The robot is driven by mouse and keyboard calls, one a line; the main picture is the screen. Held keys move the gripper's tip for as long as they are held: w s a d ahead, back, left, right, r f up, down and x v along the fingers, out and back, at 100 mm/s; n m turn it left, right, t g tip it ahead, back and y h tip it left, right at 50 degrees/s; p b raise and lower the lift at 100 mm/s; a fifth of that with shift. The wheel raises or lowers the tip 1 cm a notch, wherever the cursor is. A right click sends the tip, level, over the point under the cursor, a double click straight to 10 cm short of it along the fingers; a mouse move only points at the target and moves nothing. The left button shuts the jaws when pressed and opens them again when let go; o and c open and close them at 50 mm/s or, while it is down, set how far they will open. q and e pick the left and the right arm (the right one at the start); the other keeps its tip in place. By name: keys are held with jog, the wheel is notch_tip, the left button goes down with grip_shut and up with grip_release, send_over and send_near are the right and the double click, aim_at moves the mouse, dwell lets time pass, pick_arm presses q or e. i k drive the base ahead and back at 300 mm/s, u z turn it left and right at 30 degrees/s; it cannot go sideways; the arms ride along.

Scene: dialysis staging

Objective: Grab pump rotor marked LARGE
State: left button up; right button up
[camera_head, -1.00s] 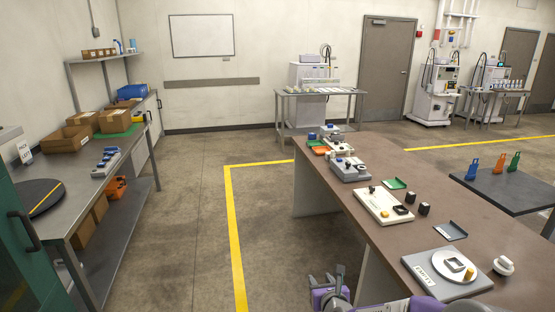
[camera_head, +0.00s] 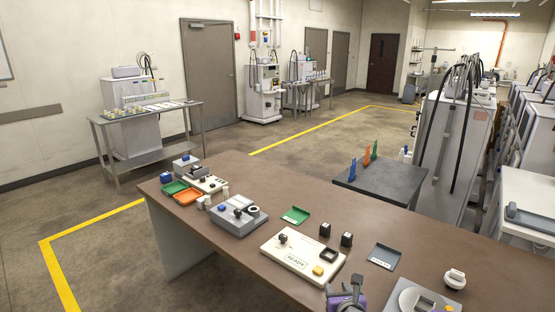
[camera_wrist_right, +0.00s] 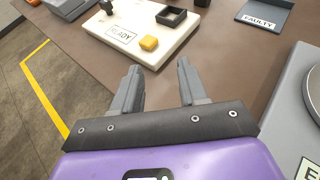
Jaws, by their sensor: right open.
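I cannot read the word LARGE on any part, so I cannot tell which piece is the rotor. Two small black parts with light tops, a left one (camera_head: 325,230) and a right one (camera_head: 347,240), stand on the brown table behind the cream READY board (camera_head: 292,262). A white round knob-like part (camera_head: 455,278) stands at the right. My right gripper (camera_head: 345,290) is open and empty by the table's near edge; in the right wrist view its fingers (camera_wrist_right: 158,68) point toward the READY board (camera_wrist_right: 122,50) and its yellow block (camera_wrist_right: 149,43). My left gripper is out of view.
A dark FAULTY tray (camera_head: 384,257) lies right of the board. A grey plate with a round disc (camera_head: 410,300) is at the near right. A grey device (camera_head: 238,216), a green tray (camera_head: 296,215) and an orange tray (camera_head: 188,197) stand farther back.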

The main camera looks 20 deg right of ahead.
aim_at(454, 280)
jog(key=z, duration=0.85)
jog(key=i, duration=1)
jog(key=z, duration=0.6)
